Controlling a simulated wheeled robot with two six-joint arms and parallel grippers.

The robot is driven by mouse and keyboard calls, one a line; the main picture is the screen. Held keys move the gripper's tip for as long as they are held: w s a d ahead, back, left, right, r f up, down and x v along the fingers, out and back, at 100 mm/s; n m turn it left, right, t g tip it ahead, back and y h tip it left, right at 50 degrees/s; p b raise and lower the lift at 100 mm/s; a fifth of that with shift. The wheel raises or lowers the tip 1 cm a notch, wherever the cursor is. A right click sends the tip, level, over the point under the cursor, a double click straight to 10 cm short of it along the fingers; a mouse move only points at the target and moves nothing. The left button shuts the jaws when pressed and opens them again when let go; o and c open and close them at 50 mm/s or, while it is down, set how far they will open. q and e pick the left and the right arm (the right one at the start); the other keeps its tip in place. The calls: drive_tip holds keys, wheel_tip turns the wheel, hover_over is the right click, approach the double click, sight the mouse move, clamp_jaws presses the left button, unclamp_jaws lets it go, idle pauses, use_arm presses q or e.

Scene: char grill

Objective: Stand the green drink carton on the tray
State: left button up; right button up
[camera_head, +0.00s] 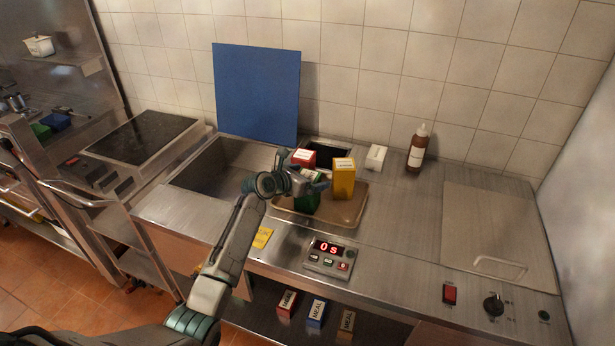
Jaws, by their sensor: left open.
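The green drink carton (307,203) is on the brown tray (342,218), partly hidden by my gripper. It looks upright, and its base appears to meet the tray, though contact is hard to tell. My left gripper (318,182) is open at the upper part of the green carton. Whether the fingers touch it cannot be told. A yellow carton (344,182) stands to the right on the tray. A red carton (303,157) is behind my gripper, its lower part hidden. My right gripper is out of view.
A control box (329,258) reading 0 s sits in front of the tray. A yellow card (262,238) lies to its left. A brown bottle (417,150) and a white box (376,157) stand behind. The counter right of the tray is clear. A sink (215,178) is left.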

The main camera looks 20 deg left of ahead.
use_arm(q)
drive_tip(key=shift+s+r, duration=0.1)
drive_tip(key=shift+s, duration=0.05)
drive_tip(key=b+v, duration=0.2)
drive_tip(key=v, duration=0.9)
drive_tip(key=shift+s+a+r, duration=0.15)
drive_tip(key=shift+s+r, duration=0.1)
drive_tip(key=shift+s, duration=0.05)
